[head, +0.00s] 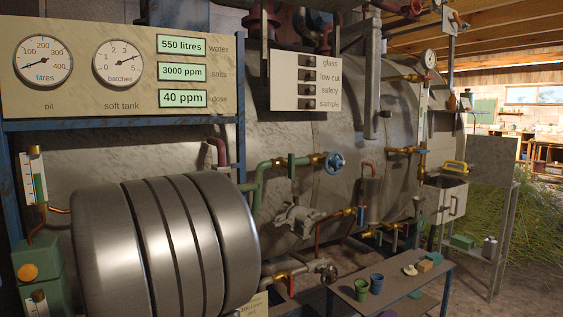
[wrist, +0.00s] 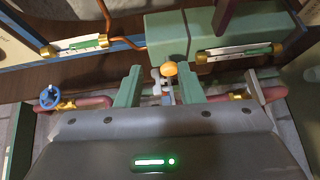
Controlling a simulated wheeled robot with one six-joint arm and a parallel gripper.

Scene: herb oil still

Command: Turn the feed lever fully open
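No label in either view names the feed lever, so I cannot tell for sure which part it is. In the wrist view an orange knob (wrist: 170,68) on a pale metal fitting (wrist: 157,84) shows beyond my gripper (wrist: 160,82). My gripper's two green fingers are spread wide apart, with the fitting between them in the picture. I see no contact, and the fitting's lower part is hidden behind the gripper body. My gripper is not visible in the head view. There, an orange round knob (head: 28,272) shows on a green box at the left; it may be the same one.
In the wrist view a green housing (wrist: 220,30), two sight gauges, pinkish pipes and a blue handwheel (wrist: 50,97) surround the gripper. In the head view a large ribbed drum (head: 165,250) stands at front left. A low bench (head: 390,295) with small pots stands front right.

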